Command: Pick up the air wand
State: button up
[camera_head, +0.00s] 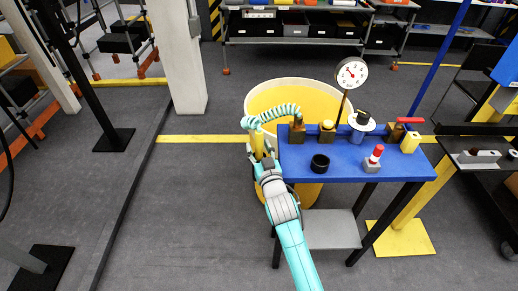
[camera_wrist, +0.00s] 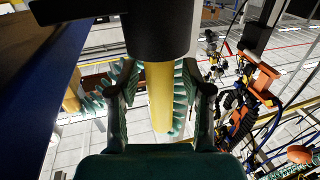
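The air wand (camera_head: 257,143) has a yellow body and hangs upright at the left edge of the blue bench top (camera_head: 330,172). A teal coiled hose (camera_head: 272,115) arches from its top to a brass fitting on the bench. My gripper (camera_head: 262,158) is at the wand, coming from the front. In the wrist view, the wand's yellow shaft (camera_wrist: 160,95) stands between the two fingers of my gripper (camera_wrist: 159,85), under a wide black part (camera_wrist: 160,30). Gaps show between the shaft and both fingers. The wand's lower end is partly hidden in the head view.
The bench holds a gauge (camera_head: 351,73), a black ring (camera_head: 320,162), a red-topped part (camera_head: 374,158) and several fittings. A yellow drum (camera_head: 296,88) stands behind it. A dark cart (camera_head: 480,150) stands at right. Floor left of the bench is clear.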

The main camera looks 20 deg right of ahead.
grip_shut()
